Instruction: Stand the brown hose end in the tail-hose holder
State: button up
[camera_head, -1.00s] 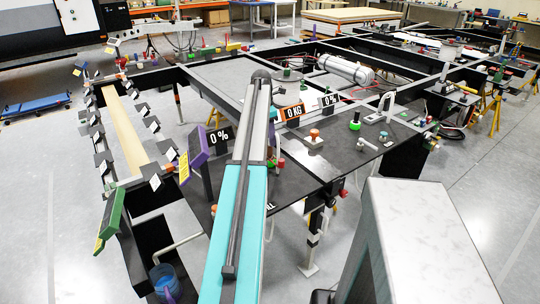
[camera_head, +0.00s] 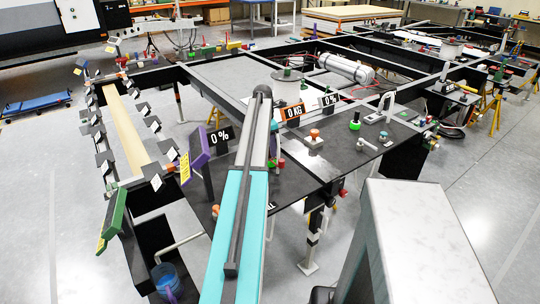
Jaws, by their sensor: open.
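I cannot pick out the brown hose end or the tail-hose holder for certain in the head view; the fittings on the frame are small and partly covered. My arm, a long teal and grey link, runs from the bottom edge up the middle and hides part of the dark deck. Its far end is a dark round joint. My gripper does not show.
A black chassis frame (camera_head: 210,98) spreads across the floor. The dark front deck (camera_head: 330,165) carries an orange-topped white block (camera_head: 313,139) and a green knob (camera_head: 355,121). A silver cylinder (camera_head: 345,68) lies farther back.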

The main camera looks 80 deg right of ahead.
grip_shut()
jog(key=shift+r, duration=0.2)
dwell(0.3)
jog(key=shift+r, duration=0.5)
notch_tip(320, 180, up, 2)
jog(key=shift+d+r+b, duration=0.1)
jog(key=shift+b, duration=0.5)
jog(key=w+a+b, duration=0.1)
jog(key=w+a, duration=0.2)
jog(key=w, duration=0.4)
jog(key=w+a+r+b, duration=0.1)
jog(key=w+a, duration=0.3)
jog(key=w, duration=0.3)
jog(key=shift+a+r, duration=0.2)
jog(key=shift+a, duration=0.1)
jog(key=shift+w, duration=0.1)
